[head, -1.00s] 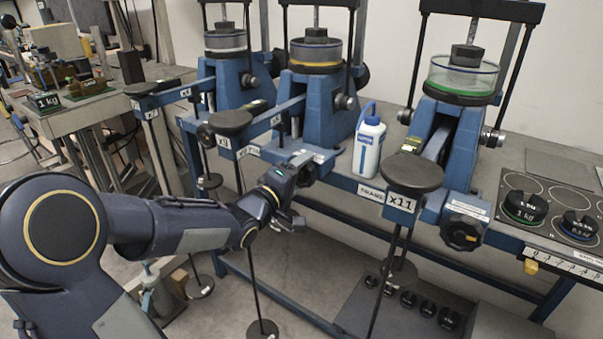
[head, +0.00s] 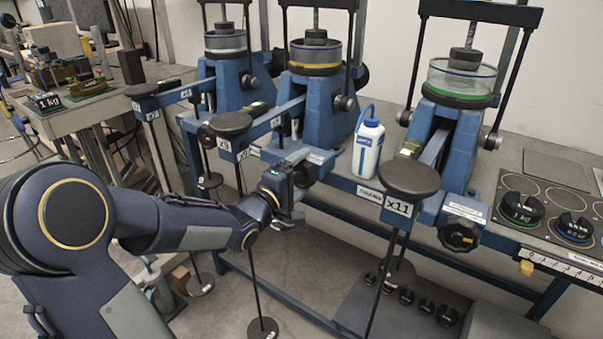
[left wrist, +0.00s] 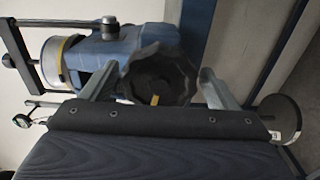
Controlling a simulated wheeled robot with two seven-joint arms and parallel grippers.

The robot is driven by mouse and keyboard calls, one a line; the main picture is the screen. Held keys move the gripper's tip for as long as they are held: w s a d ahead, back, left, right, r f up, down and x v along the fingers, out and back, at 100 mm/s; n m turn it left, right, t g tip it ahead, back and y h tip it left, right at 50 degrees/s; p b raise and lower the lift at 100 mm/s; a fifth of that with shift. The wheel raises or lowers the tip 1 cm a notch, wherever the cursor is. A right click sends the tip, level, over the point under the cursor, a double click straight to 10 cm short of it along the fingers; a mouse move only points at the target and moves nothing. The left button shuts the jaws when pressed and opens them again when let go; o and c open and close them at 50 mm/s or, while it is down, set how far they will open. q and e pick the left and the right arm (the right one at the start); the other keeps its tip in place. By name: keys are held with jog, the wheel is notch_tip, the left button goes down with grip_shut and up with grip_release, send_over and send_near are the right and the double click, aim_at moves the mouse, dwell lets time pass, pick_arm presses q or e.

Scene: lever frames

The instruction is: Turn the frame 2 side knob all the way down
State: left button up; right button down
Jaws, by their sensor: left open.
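The middle lever frame (head: 322,110), with a yellow-ringed pan, stands on the bench; I take it as frame 2. Its side knob is hidden behind my left gripper in the head view. In the left wrist view, the black lobed side knob (left wrist: 158,68) with a small yellow mark sits between the two fingers. My left gripper (head: 284,192) is open in front of this frame's near end, one finger on each side of the knob (left wrist: 157,88). Whether the fingers touch it cannot be told. My right gripper is not in view.
Another lever frame with a green-ringed pan (head: 460,85) and its black knob (head: 459,234) stand to the right. A white-and-blue bottle (head: 368,150) stands between them. Round lever-end plates (head: 231,123) (head: 409,178) and hanging rods flank my gripper. Black weights lie at right.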

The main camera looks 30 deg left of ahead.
pick_arm(q)
jog(key=s, duration=0.2)
jog(key=s+p, duration=0.1)
jog(key=s, duration=0.2)
jog(key=shift+s+a, duration=0.25)
jog(key=shift+s, duration=0.1)
